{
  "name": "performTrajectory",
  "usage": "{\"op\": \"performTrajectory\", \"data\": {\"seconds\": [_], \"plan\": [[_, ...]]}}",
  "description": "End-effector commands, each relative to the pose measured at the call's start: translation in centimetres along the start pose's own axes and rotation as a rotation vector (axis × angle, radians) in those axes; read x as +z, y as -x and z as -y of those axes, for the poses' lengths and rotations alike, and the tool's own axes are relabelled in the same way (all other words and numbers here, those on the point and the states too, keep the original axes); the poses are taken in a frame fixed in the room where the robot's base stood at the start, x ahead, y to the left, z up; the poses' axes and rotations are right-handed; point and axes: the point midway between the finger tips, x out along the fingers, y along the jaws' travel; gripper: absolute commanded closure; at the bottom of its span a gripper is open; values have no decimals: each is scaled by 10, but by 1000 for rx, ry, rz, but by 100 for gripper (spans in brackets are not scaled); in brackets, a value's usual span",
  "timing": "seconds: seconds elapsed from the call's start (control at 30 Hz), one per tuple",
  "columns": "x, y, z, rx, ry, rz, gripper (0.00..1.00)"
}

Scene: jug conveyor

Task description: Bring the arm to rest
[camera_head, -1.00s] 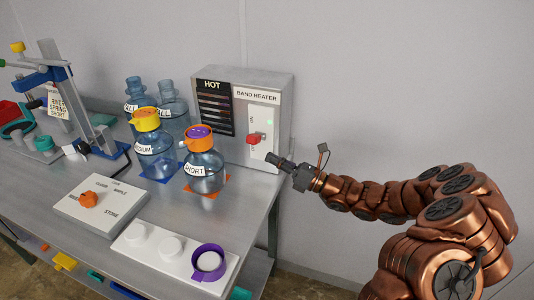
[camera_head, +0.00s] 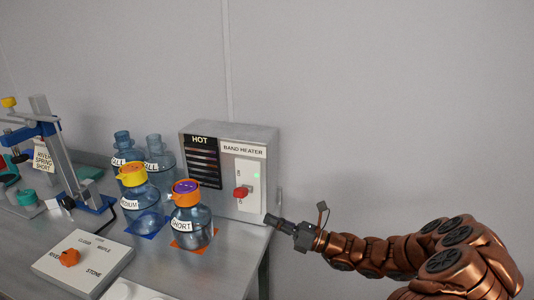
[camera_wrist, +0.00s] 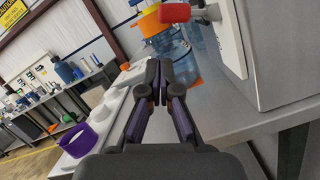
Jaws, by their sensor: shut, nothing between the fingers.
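My gripper (camera_head: 270,219) is shut and empty. In the head view it is at the right end of the bench, just below and to the right of the band heater box (camera_head: 262,150). In the wrist view its dark fingers (camera_wrist: 159,98) are together, pointing towards the jugs. My copper arm reaches in from the lower right. The heater's red switch (camera_head: 241,192) is left of and above my fingertips, and it also shows in the wrist view (camera_wrist: 174,13). A green light glows above the switch.
The SHORT jug (camera_head: 189,230) with an orange and purple cap and the MEDIUM jug (camera_head: 140,200) stand on the bench left of the heater. Two more jugs stand behind. A dial box (camera_head: 95,262) is at front left. The wall area right of the heater is clear.

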Motion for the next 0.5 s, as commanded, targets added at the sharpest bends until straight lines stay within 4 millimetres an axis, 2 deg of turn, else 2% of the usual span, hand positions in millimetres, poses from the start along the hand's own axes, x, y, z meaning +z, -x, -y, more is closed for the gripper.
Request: {"op": "performTrajectory", "data": {"seconds": [0.17,0.3,0.5], "plan": [[8,-22,-53,129,127,-74,100],[8,-34,-109,272,281,-164,100],[-3,-34,-182,469,500,-296,100]]}}
